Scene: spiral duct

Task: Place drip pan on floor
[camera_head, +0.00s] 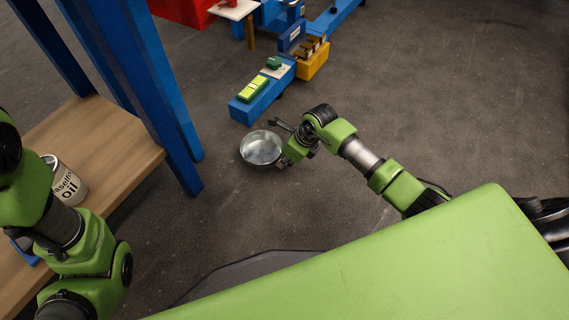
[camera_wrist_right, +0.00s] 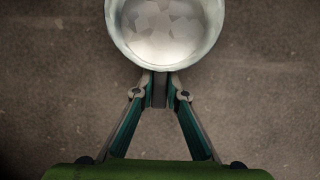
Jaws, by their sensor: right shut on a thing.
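The drip pan (camera_head: 261,147) is a round, shiny metal pan at the middle of the head view. It shows upright and empty, over the grey floor (camera_head: 370,75). My right gripper (camera_head: 287,155) is at its right edge. In the right wrist view, the fingers of my right gripper (camera_wrist_right: 160,88) are shut on the near rim of the drip pan (camera_wrist_right: 165,30). I cannot tell whether the pan touches the floor or is held a little above it. My left arm is at the left edge of the head view; its gripper is not visible.
A blue-legged wooden bench (camera_head: 95,140) with an oil can (camera_head: 68,187) stands at the left. A blue beam (camera_head: 262,100) carrying a yellow-green item (camera_head: 252,89) lies just beyond the pan. A yellow bin (camera_head: 313,62) stands behind it. The floor to the right is clear.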

